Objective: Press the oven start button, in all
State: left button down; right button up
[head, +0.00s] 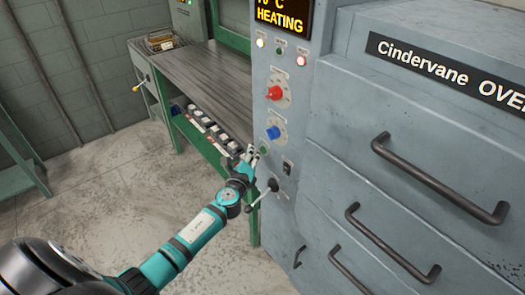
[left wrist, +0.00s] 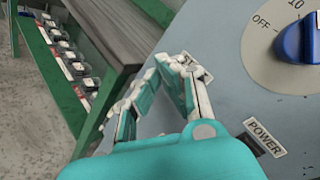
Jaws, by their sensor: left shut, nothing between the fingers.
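The grey oven control panel (head: 262,75) stands in the middle of the head view, and its display (head: 283,14) reads HEATING. A small green button (head: 264,149) sits low on the panel, below the blue knob (head: 273,132). My left gripper (head: 253,153) is shut and empty, with its tips right beside the green button; I cannot tell whether they touch. In the left wrist view the gripper tips (left wrist: 172,62) are at the panel face in front of a small label plate (left wrist: 197,67), and the button is hidden behind them. My right gripper is not in view.
The panel also bears a red knob (head: 274,93), a black power switch (head: 287,168) and a lever (head: 273,185). Oven drawers with dark handles (head: 440,180) stand to the right. A green workbench (head: 200,75) with a shelf of several small parts stands left.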

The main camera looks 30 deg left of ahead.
pick_arm(q)
jog(key=shift+s, duration=0.1)
jog(key=shift+s+a, duration=0.3)
jog(key=shift+s, duration=0.45)
jog(key=shift+s+a, duration=0.35)
jog(key=shift+s, duration=0.4)
jog(key=shift+s+a, duration=0.3)
jog(key=shift+s, duration=0.45)
